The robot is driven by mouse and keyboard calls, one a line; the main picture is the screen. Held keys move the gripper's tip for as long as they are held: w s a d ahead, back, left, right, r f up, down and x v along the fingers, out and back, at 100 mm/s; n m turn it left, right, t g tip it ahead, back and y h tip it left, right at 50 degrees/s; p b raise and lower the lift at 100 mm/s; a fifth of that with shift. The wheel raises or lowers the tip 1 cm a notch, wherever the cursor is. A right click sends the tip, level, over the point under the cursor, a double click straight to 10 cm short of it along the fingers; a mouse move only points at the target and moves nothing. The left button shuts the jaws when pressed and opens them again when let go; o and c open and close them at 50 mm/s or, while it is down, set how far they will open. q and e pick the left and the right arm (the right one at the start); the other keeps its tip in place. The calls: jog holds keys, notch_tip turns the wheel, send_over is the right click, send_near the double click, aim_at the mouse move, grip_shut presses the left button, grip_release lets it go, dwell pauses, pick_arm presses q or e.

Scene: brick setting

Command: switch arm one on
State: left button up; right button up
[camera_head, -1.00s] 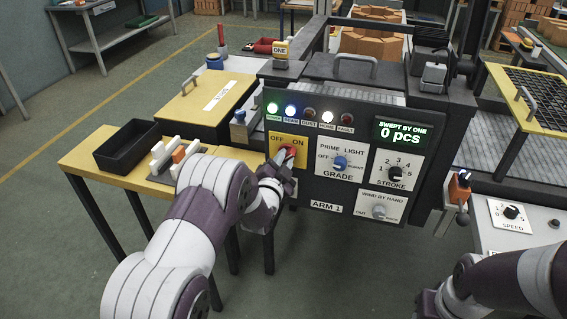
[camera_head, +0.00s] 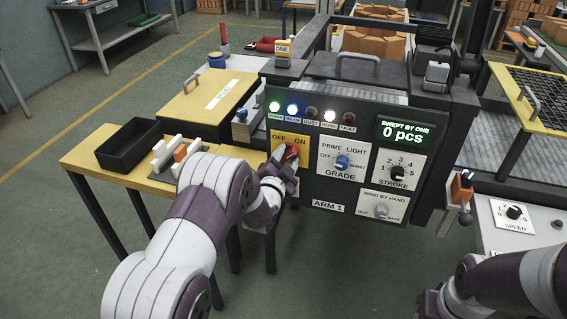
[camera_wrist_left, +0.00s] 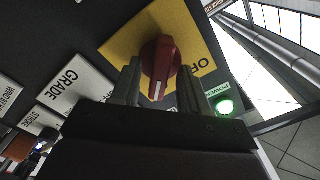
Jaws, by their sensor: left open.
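The red rotary switch (camera_head: 291,151) sits on a yellow OFF/ON plate (camera_head: 275,149) at the left of the dark ARM 1 panel. My left gripper (camera_head: 285,162) is at the switch and partly covers it. In the left wrist view the red knob (camera_wrist_left: 161,62) lies between the two fingers of my left gripper (camera_wrist_left: 160,88). The fingers stand apart, one on each side, with small gaps showing. The knob's white mark faces the bottom of that view. My right arm (camera_head: 500,285) shows at the lower right; its gripper is out of view.
The panel carries a GRADE knob (camera_head: 342,162), a STROKE knob (camera_head: 397,172) and a hand-wind knob (camera_head: 380,211). The green power lamp (camera_head: 274,107) is lit, and the display (camera_head: 403,133) reads 0 pcs. A black tray (camera_head: 130,145) stands on the yellow bench at left.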

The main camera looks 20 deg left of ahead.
pick_arm(q)
jog(key=s, duration=1.2)
jog(key=shift+s+a, duration=0.2)
jog(key=s+f+n+g+p, duration=0.1)
jog(key=s+f+n+g, duration=0.45)
jog(key=f+g, duration=0.35)
jog(key=s+r+n+g+p, duration=0.2)
jog(key=s+r+g+p, duration=0.25)
jog(key=s, duration=0.45)
jog(key=s+r+n+g+p, duration=0.2)
jog(key=s+r+g+p, duration=0.15)
jog(key=s+r, duration=0.35)
jog(key=shift+y, duration=0.3)
jog(key=r, duration=0.1)
jog(key=r+p, duration=0.1)
jog(key=r, duration=0.2)
jog(key=shift+s+d+r, duration=0.2)
jog(key=shift+s, duration=0.15)
